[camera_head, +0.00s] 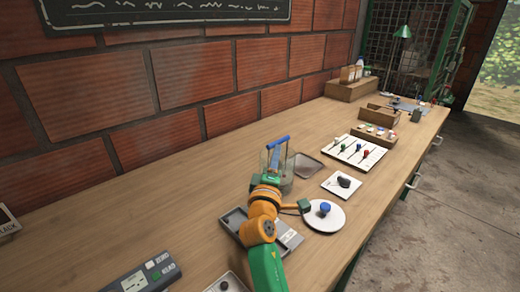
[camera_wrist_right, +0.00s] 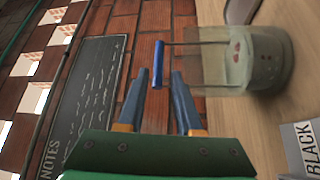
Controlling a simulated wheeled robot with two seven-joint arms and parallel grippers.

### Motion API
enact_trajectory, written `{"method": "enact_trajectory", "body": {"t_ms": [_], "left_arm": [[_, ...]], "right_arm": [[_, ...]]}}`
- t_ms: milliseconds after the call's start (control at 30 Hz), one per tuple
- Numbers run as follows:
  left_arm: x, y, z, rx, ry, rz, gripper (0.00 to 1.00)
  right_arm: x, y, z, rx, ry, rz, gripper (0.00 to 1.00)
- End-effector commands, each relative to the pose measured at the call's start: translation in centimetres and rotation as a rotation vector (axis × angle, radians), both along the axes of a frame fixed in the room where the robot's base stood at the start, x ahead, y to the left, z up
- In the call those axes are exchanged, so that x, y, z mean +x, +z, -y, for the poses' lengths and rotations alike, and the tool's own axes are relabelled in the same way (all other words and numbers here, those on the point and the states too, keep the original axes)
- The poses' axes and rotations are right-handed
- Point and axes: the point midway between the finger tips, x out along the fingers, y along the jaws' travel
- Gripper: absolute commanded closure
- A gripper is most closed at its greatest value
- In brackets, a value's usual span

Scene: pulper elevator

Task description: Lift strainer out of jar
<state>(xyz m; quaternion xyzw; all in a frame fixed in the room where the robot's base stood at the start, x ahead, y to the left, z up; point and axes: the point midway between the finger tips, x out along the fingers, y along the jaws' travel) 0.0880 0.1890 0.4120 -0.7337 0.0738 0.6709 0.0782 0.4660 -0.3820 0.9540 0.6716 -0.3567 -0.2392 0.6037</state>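The strainer has a blue bar handle (camera_head: 278,142) on a thin wire frame, standing above the rim of a clear glass jar (camera_head: 288,178). In the right wrist view the handle (camera_wrist_right: 158,63) lies at the gap between my fingertips, with space on both sides. The jar (camera_wrist_right: 270,60) there is at the upper right, holding pale greenish contents with a few reddish pieces; the strainer's lower part is hard to make out. My right gripper (camera_head: 271,170) is open beside the jar and partly covers it; it also shows in the right wrist view (camera_wrist_right: 158,80). My left gripper is not in view.
A white plate (camera_head: 324,216) with a blue-topped item, a small white tile (camera_head: 341,186) with a dark object and a grey tray (camera_head: 306,167) surround the jar. A scale-like device (camera_head: 145,278) is front left. The brick wall (camera_head: 190,85) runs behind; the bench's left middle is clear.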

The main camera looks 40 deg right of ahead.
Motion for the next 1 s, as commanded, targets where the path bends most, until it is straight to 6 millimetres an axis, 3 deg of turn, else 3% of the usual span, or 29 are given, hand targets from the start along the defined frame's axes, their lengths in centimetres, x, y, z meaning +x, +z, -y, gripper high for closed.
{"method": "enact_trajectory", "body": {"t_ms": [167,533,833,967,1000], "left_arm": [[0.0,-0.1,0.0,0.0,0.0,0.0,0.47],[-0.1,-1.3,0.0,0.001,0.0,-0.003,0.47],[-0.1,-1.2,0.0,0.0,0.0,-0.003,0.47],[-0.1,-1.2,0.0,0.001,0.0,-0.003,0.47],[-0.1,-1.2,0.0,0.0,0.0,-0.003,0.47]], "right_arm": [[0.3,0.1,0.3,-0.002,0.0,0.001,0.66],[4.1,0.5,5.0,-0.001,0.0,0.0,0.66],[4.5,0.7,5.5,0.001,0.0,-0.001,0.66],[4.5,0.7,5.5,0.001,0.0,-0.001,0.98],[4.5,0.7,5.4,0.001,0.0,-0.001,1.0]]}}
